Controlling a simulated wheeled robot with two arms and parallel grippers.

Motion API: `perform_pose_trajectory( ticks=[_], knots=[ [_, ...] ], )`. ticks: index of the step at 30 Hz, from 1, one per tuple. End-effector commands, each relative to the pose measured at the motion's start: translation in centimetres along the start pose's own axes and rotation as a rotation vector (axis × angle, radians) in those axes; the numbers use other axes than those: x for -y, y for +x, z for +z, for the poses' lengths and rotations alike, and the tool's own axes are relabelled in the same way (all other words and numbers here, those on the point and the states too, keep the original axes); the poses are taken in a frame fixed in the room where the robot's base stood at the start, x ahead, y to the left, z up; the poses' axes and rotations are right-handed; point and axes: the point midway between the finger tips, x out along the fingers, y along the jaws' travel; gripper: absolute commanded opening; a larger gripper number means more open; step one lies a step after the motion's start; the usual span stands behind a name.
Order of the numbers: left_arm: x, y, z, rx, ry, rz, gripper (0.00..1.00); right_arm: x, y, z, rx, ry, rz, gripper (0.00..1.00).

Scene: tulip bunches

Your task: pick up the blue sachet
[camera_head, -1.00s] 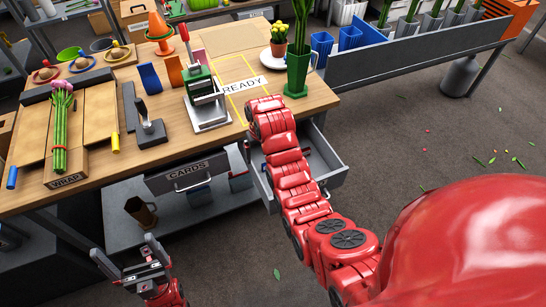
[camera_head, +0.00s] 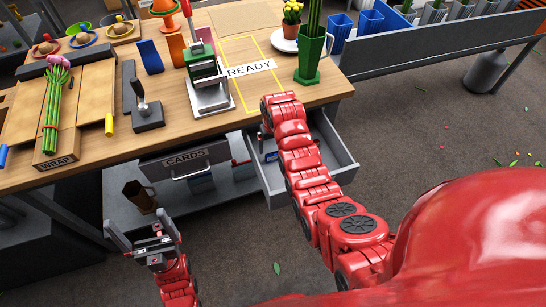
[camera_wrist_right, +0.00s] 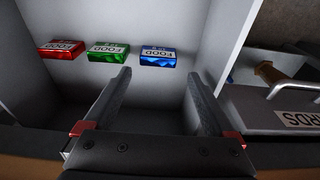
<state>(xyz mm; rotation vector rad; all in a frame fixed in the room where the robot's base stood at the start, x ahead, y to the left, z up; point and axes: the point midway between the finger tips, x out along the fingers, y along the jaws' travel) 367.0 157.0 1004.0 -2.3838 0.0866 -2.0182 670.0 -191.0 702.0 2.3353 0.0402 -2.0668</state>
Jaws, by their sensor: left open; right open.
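The blue sachet (camera_wrist_right: 158,57) lies in the open drawer (camera_head: 337,150), labelled FOOD, in the right wrist view. A green sachet (camera_wrist_right: 108,53) and a red sachet (camera_wrist_right: 61,50) lie in a row to its left. My left gripper (camera_head: 140,228) is open and empty in front of the shelf, left of the drawer.
The drawer's walls close in around my right gripper. The shut CARDS drawer (camera_head: 186,160) is to its left.

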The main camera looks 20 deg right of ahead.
Motion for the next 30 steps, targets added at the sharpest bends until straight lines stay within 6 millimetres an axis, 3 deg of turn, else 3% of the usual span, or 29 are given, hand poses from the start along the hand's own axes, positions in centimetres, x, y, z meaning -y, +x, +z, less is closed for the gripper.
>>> perform_pose_trajectory(
  ticks=[10,20,30],
  knots=[
    [0.0,0.6,-0.1,0.0,0.0,0.0,1.0,-0.1,2.0,0.1,0.0,0.001,0.0,0.9],
    [0.1,1.2,-0.2,0.0,0.0,0.0,1.0,-0.3,5.8,0.5,0.006,0.0,0.0,0.9],
    [0.1,1.3,-0.2,0.0,0.0,0.0,1.0,-0.3,6.6,0.5,0.001,0.0,0.0,0.9]
  ],
)
